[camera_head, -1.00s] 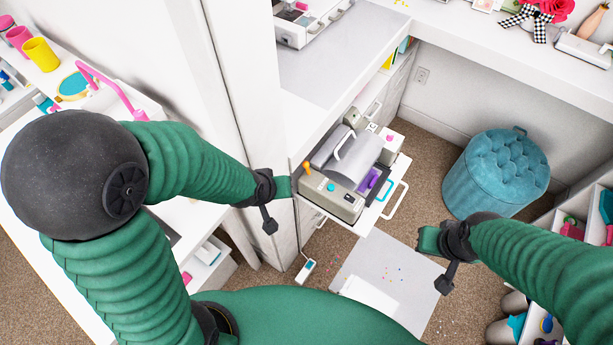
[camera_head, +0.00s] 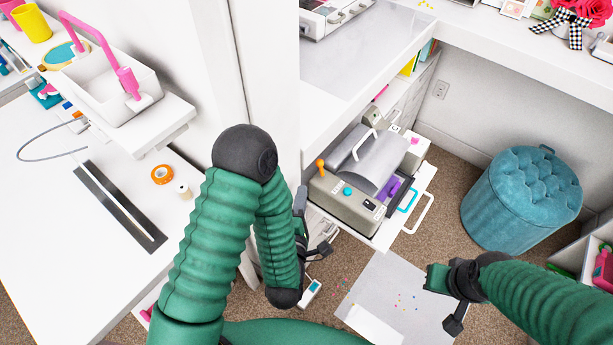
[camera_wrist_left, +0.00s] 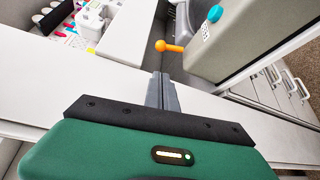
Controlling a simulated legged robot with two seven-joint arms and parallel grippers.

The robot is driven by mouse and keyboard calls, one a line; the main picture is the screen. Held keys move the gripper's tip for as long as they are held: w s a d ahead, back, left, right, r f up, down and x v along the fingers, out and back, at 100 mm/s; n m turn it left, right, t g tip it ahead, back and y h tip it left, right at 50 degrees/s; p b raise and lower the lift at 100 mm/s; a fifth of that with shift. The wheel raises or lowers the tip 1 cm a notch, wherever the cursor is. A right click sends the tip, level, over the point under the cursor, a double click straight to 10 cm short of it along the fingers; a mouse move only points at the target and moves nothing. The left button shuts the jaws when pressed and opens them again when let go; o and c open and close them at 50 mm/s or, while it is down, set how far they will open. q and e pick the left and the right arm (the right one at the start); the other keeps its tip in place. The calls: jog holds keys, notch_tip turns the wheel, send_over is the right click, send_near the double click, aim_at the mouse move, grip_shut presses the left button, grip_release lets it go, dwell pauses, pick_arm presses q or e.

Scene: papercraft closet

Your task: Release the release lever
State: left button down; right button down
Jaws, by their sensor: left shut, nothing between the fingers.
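The release lever with its orange knob (camera_head: 320,163) stands at the left side of the grey and beige machine (camera_head: 345,205). In the left wrist view the orange lever (camera_wrist_left: 170,46) points left from the machine's side. My left gripper (camera_head: 301,205) is beside the machine's left end, partly hidden by my folded arm. In the wrist view its fingers (camera_wrist_left: 163,88) are shut and empty, with the lever a little beyond the tips and a visible gap between. My right gripper (camera_head: 440,278) hangs over the floor, right of the machine; its fingers are too unclear to judge.
The machine sits on a pulled-out white shelf (camera_head: 385,240) under a white counter. A white closet panel (camera_head: 270,80) stands close to my left arm. A white desk (camera_head: 110,230) lies at left. A teal stool (camera_head: 520,200) stands right, with open carpet before it.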

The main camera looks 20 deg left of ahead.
aim_at(321, 168)
pick_arm(q)
jog(key=x, duration=0.6)
jog(key=d+x, duration=0.1)
jog(key=x, duration=0.2)
jog(key=shift+w+r, duration=0.25)
jog(key=shift+w, duration=0.25)
jog(key=shift+a, duration=0.1)
pick_arm(e)
jog(key=shift+d, duration=0.5)
pick_arm(q)
jog(key=shift+a, duration=0.1)
pick_arm(e)
jog(key=shift+a, duration=0.1)
